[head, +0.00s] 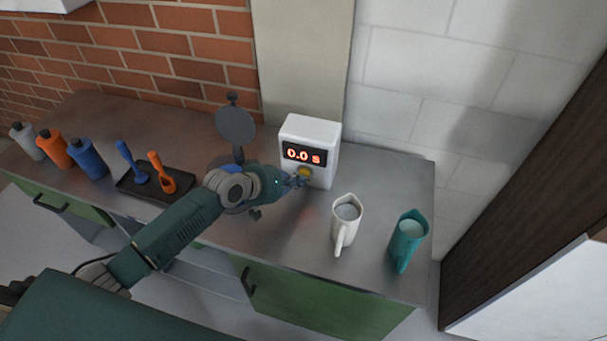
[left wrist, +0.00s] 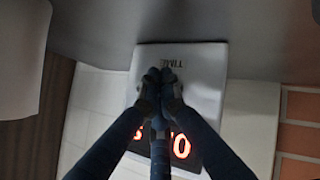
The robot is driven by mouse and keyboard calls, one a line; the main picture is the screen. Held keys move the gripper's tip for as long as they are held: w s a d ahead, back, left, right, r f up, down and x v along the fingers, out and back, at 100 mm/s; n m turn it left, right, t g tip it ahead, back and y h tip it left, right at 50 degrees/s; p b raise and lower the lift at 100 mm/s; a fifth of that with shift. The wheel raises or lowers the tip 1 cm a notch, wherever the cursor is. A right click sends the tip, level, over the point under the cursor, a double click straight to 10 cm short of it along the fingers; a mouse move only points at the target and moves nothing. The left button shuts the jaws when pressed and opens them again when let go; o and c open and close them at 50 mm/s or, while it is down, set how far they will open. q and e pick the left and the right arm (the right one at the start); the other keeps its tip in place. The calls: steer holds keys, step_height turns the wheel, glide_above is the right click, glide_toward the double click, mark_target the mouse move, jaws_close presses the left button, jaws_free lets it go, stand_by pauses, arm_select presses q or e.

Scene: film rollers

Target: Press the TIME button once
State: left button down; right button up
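The white timer box (head: 312,127) stands upright on the counter against the wall, its red display (head: 304,155) reading 0.0 s. A yellow button (head: 305,171) shows below the display, partly hidden by my left gripper (head: 300,181). My left gripper is right at the box's front, its fingers drawn together and empty; I cannot tell if they touch the button. In the left wrist view the timer box (left wrist: 207,95) appears upside down with the TIME label (left wrist: 172,64) just beyond the fingertips (left wrist: 163,84). The fingers hide the button and part of the display there. My right gripper is out of view.
On the metal counter (head: 290,240), a white jug (head: 346,213) and a teal jug (head: 408,238) stand right of the box. To the left are a black tray (head: 150,192) with blue and orange tools, and bottles (head: 55,147). A dark panel (head: 530,180) rises at right.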

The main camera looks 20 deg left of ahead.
arm_select(q)
steer(key=shift+w, duration=0.5)
steer(key=shift+r, duration=0.1)
stand_by(0.5)
steer(key=shift+s+p, duration=0.5)
steer(key=shift+s, duration=0.4)
steer(key=shift+s+p, duration=0.6)
steer(key=shift+p, duration=0.15)
steer(key=s+p, duration=0.2)
steer(key=s, duration=0.1)
steer(key=shift+s+a, duration=0.1)
steer(key=shift+s, duration=0.3)
